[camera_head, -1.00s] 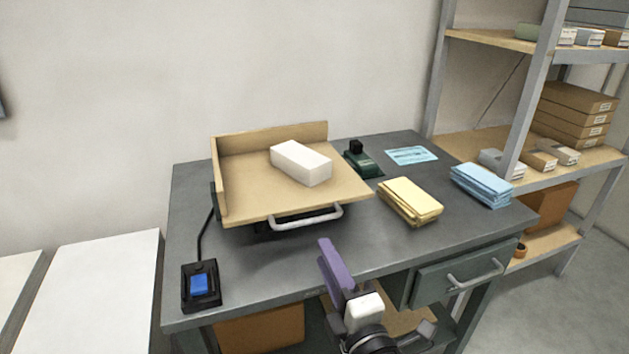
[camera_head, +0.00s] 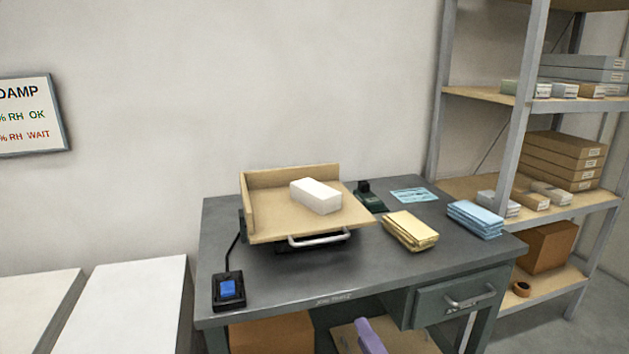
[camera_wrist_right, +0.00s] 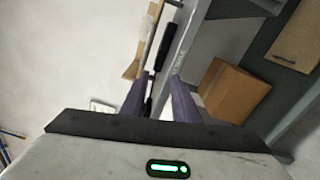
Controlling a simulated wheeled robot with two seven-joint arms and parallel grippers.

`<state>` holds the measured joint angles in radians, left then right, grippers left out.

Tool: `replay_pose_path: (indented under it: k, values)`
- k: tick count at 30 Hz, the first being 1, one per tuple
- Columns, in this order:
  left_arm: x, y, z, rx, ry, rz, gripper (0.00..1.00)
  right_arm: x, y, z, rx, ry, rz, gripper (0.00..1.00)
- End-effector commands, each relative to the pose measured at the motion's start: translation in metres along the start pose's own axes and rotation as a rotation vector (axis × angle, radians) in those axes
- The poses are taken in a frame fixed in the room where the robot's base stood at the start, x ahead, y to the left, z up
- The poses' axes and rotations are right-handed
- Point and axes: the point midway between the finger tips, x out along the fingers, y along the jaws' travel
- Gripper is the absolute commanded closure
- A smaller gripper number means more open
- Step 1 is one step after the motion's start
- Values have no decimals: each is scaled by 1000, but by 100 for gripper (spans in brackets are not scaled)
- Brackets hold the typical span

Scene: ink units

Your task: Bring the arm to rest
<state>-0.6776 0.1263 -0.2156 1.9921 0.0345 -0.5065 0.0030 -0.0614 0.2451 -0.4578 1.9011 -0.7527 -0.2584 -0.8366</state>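My right gripper shows in the head view only as one purple finger (camera_head: 369,337) at the bottom edge, in front of the grey bench. In the right wrist view both purple fingers of this gripper (camera_wrist_right: 158,95) stand apart with nothing held between them. The rest of the right arm is out of the head view. My left gripper is in neither view. A white block (camera_head: 316,196) lies on a tilted wooden tray (camera_head: 270,224) with a metal handle, on the bench (camera_head: 300,285).
On the bench are a blue-button box (camera_head: 228,291), a yellow stack (camera_head: 410,230), a blue stack (camera_head: 475,219) and a dark green device (camera_head: 370,197). A drawer (camera_head: 458,299) sits below the top. A shelf rack (camera_head: 515,150) stands right; white surfaces (camera_head: 130,305) lie left.

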Motion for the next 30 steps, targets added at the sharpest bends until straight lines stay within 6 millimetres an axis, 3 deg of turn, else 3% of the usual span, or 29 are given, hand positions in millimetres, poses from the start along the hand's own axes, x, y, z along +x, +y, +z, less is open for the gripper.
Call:
replay_pose_path:
  k: [4, 14, 23, 30]
  values:
    - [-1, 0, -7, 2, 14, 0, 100, -9, -19, 22, -101, 14, -30, 72]
    - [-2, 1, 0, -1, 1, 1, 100, -31, -53, 80, -341, 46, -100, 72]
    - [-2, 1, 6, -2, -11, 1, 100, -106, -145, 79, 269, -56, -374, 72]
    - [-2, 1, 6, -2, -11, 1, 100, -186, -213, 68, 772, -229, -597, 72]
